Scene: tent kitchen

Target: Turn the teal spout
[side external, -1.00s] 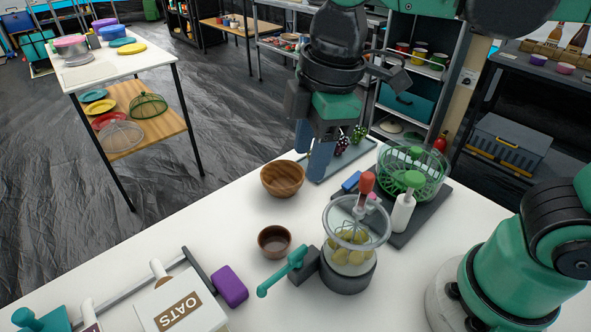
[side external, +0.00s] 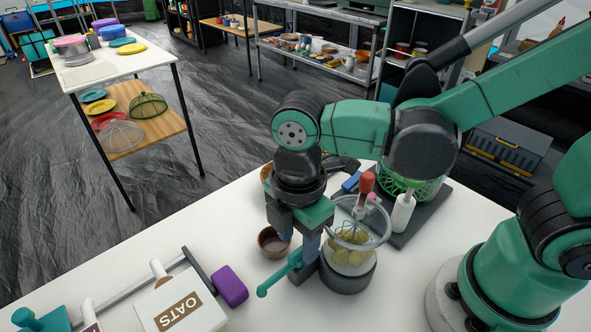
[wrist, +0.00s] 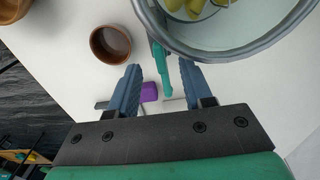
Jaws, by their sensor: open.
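The teal spout (side external: 277,279) sticks out to the lower left from the dark base of a glass jar (side external: 350,262) with yellow-green pieces inside. In the wrist view the spout (wrist: 163,74) shows between my two blue fingers, with a gap on each side. My gripper (side external: 297,246) is open and points down at the spout's inner end, close beside the jar. In the wrist view my gripper (wrist: 159,67) holds nothing. The spout's joint with the base is partly hidden behind my fingers.
A small brown bowl (side external: 270,245) stands just behind the spout, partly hidden by my gripper. A purple block (side external: 230,286) and an oats box (side external: 180,309) lie to the left. A green basket (side external: 420,187) and a white bottle (side external: 402,213) stand at the right.

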